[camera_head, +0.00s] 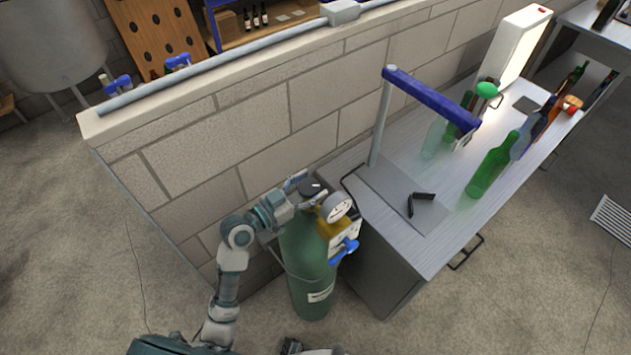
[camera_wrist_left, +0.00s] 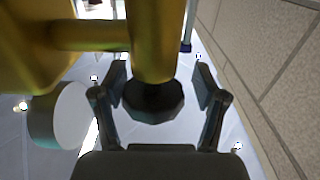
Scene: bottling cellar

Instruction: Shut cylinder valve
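The green gas cylinder (camera_head: 308,262) stands upright between the block wall and the workbench. Its black valve knob (camera_head: 311,187) is on top, beside a brass regulator with a round white gauge (camera_head: 337,207) and a blue lever (camera_head: 343,251). My left gripper (camera_head: 306,189) is at the knob, one finger on each side. In the left wrist view, the dark faceted knob (camera_wrist_left: 153,102) lies between the two spread fingers, at the end of a brass stem (camera_wrist_left: 152,45). A gap shows at the right finger; contact at the left finger is unclear.
The metal workbench (camera_head: 440,235) right of the cylinder bears green bottles (camera_head: 490,172), a blue-armed stand (camera_head: 430,95) and a black folded tool (camera_head: 420,203). The block wall (camera_head: 240,135) rises close behind the cylinder. Open floor (camera_head: 80,260) lies to the left.

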